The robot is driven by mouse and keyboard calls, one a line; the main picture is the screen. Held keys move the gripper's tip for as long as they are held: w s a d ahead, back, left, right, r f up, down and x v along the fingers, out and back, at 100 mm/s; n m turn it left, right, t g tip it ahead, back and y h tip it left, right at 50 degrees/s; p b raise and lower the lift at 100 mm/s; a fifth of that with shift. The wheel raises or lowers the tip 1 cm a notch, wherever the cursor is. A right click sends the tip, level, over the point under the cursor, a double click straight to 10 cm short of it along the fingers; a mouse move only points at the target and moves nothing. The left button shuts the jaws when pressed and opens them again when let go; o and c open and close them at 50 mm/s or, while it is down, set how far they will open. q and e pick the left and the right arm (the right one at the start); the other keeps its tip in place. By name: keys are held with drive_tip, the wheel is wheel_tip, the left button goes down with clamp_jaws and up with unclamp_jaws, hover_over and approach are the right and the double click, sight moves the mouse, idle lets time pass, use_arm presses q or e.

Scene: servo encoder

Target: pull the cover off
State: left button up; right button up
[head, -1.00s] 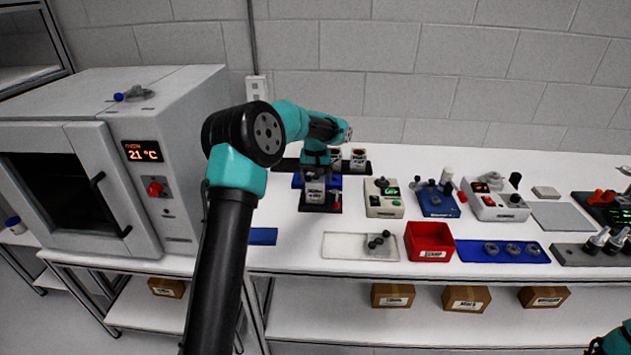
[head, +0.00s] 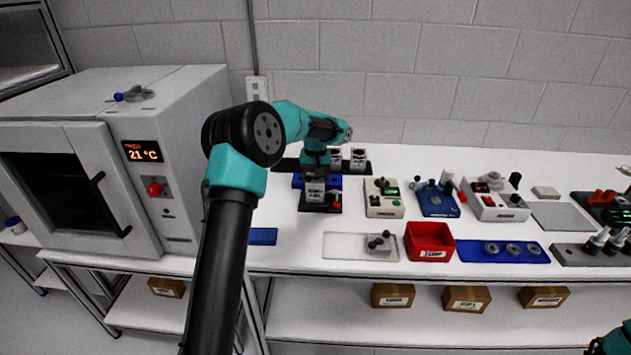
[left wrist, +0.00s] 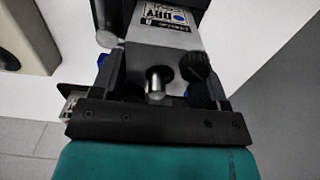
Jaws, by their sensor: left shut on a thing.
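My left gripper (head: 314,174) reaches down over a small dark stand (head: 320,208) on the bench, with a small red part beside it. It is shut on a grey cover (head: 315,190) with a pale label, just above or at the stand; I cannot tell if they touch. In the left wrist view, the gripper (left wrist: 158,85) has a finger on each side of the grey cover (left wrist: 165,52). A silver pin and a dark knob show near the fingers. The servo encoder is not clearly seen. My right gripper is out of view; only a bit of that arm shows at bottom right.
Labelled jars (head: 358,158) stand on a dark rack behind the gripper. A cream device (head: 384,198) is close on the right. A red bin (head: 429,241), a clear tray (head: 343,245) and a blue tray (head: 503,252) line the front. An oven (head: 120,165) stands at left.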

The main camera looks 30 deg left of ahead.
use_arm(q)
drive_tip(key=shift+r, duration=0.15)
drive_tip(key=shift+c, duration=0.3)
drive_tip(key=shift+r, duration=1.5)
drive_tip(key=shift+r, duration=2.95)
